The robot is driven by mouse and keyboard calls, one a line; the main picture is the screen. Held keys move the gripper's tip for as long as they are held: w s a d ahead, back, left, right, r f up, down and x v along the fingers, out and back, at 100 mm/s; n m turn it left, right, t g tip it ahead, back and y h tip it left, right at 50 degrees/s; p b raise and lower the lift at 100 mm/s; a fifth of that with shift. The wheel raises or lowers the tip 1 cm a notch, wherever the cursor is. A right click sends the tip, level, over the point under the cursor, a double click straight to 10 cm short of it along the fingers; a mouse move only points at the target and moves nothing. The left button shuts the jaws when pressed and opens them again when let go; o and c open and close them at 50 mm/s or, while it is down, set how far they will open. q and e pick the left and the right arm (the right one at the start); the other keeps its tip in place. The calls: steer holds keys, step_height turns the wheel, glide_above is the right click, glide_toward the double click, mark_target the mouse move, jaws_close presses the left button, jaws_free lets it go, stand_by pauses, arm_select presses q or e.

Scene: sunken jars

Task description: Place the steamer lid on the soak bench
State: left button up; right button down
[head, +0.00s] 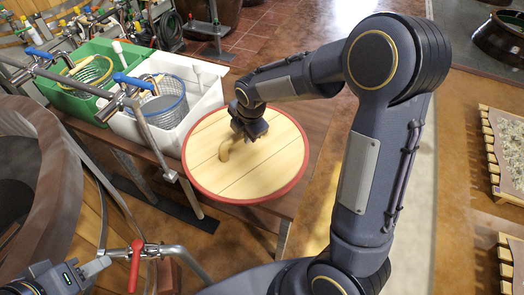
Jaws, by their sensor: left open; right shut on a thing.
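The steamer lid (262,177) is a round pale wooden disc with a red rim and a curved wooden handle (224,150). It is at the middle of the head view, over the right part of the brown wooden bench (315,128). My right gripper (240,140) is shut at the lid's handle, and its fingertips are partly hidden by its own body. I cannot tell whether the lid touches the bench top. My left gripper (97,266) is open at the lower left, near a pipe with a red valve lever (135,265).
A white crate (205,98) and a green crate (78,100), both holding baskets, stand on the bench left of the lid. Metal taps and pipes (150,130) rise in front of them. A large wooden vat (40,190) fills the left. Trays (505,150) stand at the right.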

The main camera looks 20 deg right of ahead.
steer(key=shift+w+d+f, duration=0.1)
steer(key=shift+w, duration=0.1)
steer(key=w+d+f, duration=0.1)
steer(key=w+d, duration=0.1)
steer(key=w+d+f, duration=0.1)
steer(key=w+d, duration=0.1)
steer(key=w+d+f, duration=0.1)
steer(key=w+d, duration=0.1)
steer(key=shift+d+f+p, duration=0.15)
steer(key=shift+f+p, duration=0.25)
steer(key=shift+w+d+f, duration=0.6)
steer(key=shift+f, duration=0.9)
steer(key=shift+w+d+f, duration=0.55)
steer(key=shift+f, duration=0.95)
steer(key=shift+w+d+f, duration=0.6)
steer(key=shift+f, duration=0.9)
steer(key=c, duration=1.2)
jaws_free()
steer(key=shift+f, duration=0.1)
